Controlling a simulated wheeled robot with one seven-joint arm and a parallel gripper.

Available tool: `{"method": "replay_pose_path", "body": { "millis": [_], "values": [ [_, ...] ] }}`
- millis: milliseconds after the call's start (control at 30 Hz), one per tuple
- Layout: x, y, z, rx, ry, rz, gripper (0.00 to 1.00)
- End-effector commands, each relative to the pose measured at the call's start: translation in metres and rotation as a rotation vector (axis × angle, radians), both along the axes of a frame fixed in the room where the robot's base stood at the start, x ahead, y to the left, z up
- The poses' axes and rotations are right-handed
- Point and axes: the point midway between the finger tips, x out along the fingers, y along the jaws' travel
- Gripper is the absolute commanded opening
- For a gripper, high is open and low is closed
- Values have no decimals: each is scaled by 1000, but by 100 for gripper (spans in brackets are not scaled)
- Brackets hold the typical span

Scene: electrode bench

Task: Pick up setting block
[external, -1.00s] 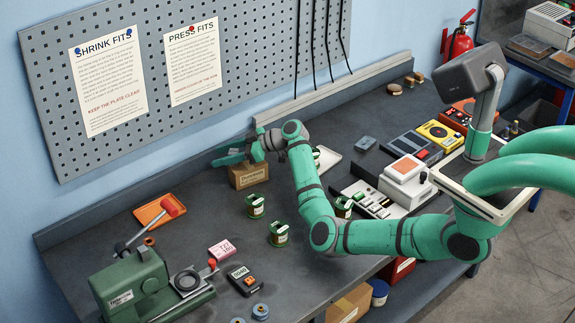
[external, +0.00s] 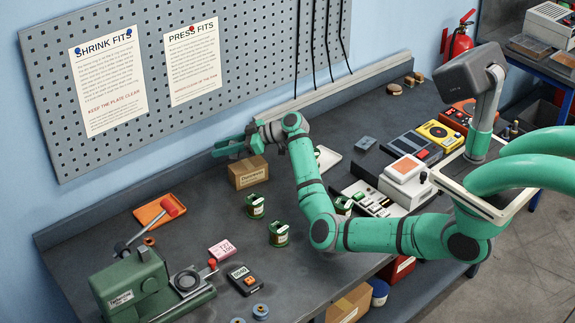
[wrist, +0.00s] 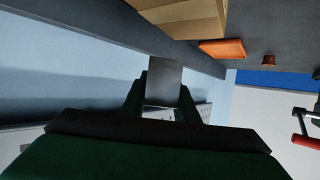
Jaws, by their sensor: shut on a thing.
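The setting block, a plain grey squared piece (wrist: 164,80), shows in the wrist view between my two dark green fingers. My gripper (wrist: 163,98) is shut on it, and the block's outer end sticks out past the fingertips. In the external view my gripper (external: 226,149) is at the back of the bench, near the wall and just behind and above a cardboard box. The block cannot be made out clearly there.
The cardboard box (external: 248,173) stands close in front of my gripper; its side (wrist: 185,14) shows in the wrist view. Green-topped pots (external: 278,234) stand in front. The pegboard (external: 265,50) rises behind.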

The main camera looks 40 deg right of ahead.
Motion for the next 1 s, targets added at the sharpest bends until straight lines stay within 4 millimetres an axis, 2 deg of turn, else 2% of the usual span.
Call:
{"method": "replay_pose_path", "body": {
  "millis": [33, 400, 633, 767, 867, 1000],
  "values": [
    [1, -1, 15, 0, -7, -1, 0],
    [1, 0, 105, 0, -7, 0, 0],
    [1, -1, 139, 2, -4, -1, 0],
    [-2, 1, 139, 2, 0, 1, 0],
    [-8, 2, 120, 6, 1, 1, 0],
    [-19, 2, 85, 7, 1, 1, 0]
  ]
}}
